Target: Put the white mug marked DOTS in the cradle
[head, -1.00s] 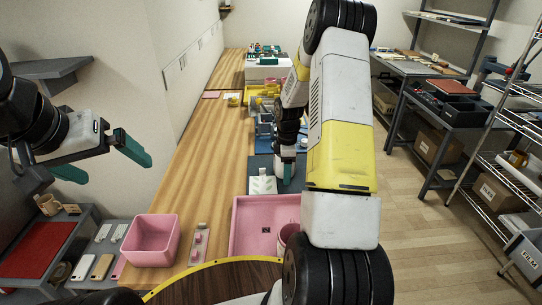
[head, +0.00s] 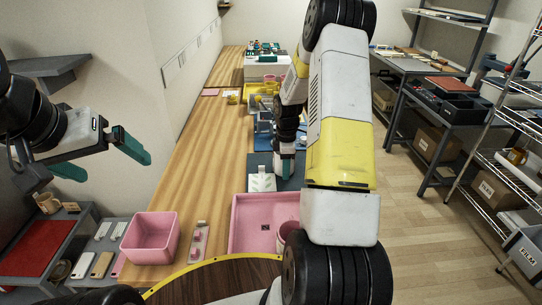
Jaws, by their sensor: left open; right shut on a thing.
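My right gripper (head: 285,167) points down over the dark blue mat (head: 258,159), behind the white leaf-patterned piece. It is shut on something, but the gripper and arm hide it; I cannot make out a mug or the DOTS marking. A blue-grey device (head: 264,124), perhaps the press with its cradle, stands just beyond the mat; my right arm partly covers it, and I cannot make out the cradle. My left gripper (head: 108,161) is open and empty, off the counter's left side.
The white leaf-patterned piece (head: 261,182) lies on the mat's near part. A pink bin (head: 150,238) stands at the near left. Yellow trays (head: 256,88) lie farther back.

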